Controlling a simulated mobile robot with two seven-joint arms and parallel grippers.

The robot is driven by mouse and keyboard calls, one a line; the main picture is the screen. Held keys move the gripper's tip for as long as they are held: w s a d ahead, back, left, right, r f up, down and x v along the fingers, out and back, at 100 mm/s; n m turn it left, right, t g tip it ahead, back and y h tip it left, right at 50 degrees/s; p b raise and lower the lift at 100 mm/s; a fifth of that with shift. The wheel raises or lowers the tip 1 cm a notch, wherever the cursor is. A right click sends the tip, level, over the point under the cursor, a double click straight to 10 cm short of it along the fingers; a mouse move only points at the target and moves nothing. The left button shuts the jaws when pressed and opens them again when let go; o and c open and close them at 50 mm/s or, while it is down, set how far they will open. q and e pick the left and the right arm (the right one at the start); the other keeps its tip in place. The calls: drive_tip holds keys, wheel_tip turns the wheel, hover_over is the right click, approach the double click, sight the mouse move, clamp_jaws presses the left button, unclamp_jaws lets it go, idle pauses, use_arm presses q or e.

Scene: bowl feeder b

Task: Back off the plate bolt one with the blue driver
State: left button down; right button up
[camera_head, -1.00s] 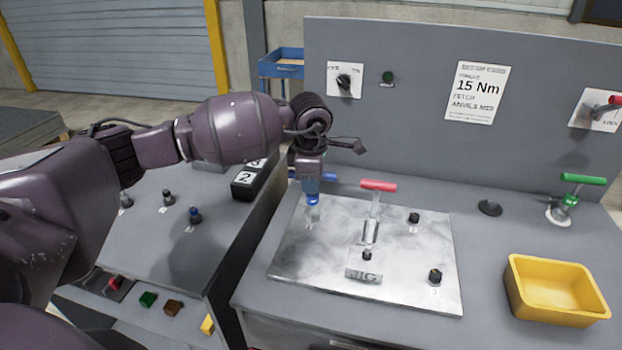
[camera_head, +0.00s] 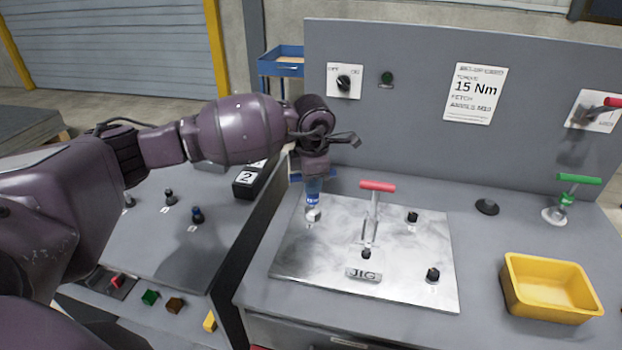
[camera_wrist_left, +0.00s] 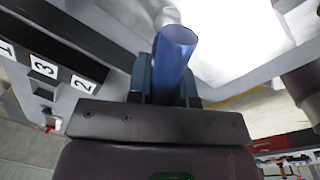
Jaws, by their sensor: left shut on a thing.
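My left gripper (camera_head: 314,172) is shut on the blue driver (camera_head: 313,198), which hangs upright over the back-left corner of the metal plate (camera_head: 330,260). In the left wrist view the blue driver (camera_wrist_left: 173,55) stands between the fingers of my left gripper (camera_wrist_left: 165,85). The driver's lower end meets the plate at that corner; a bolt there is hidden or too small to tell. My right gripper is not in view.
A red-handled clamp (camera_head: 377,187) rises from the plate's middle, right of the driver. A yellow bin (camera_head: 552,288) and a green-handled clamp (camera_head: 577,180) stand to the right. Several knobs sit on the left bench (camera_head: 150,250). A grey panel (camera_head: 420,110) closes the back.

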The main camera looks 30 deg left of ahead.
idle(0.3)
use_arm(q)
drive_tip(key=shift+n+p, duration=0.35)
drive_tip(key=shift+n, duration=0.75)
drive_tip(key=shift+f+m+b, duration=0.1)
drive_tip(key=shift+m+b, duration=0.3)
drive_tip(key=shift+m, duration=0.3)
drive_tip(key=shift+m+b, duration=0.3)
drive_tip(key=shift+m, duration=0.4)
drive_tip(key=shift+r, duration=0.3)
drive_tip(key=shift+r+p, duration=1.05)
drive_tip(key=shift+r, duration=1.1)
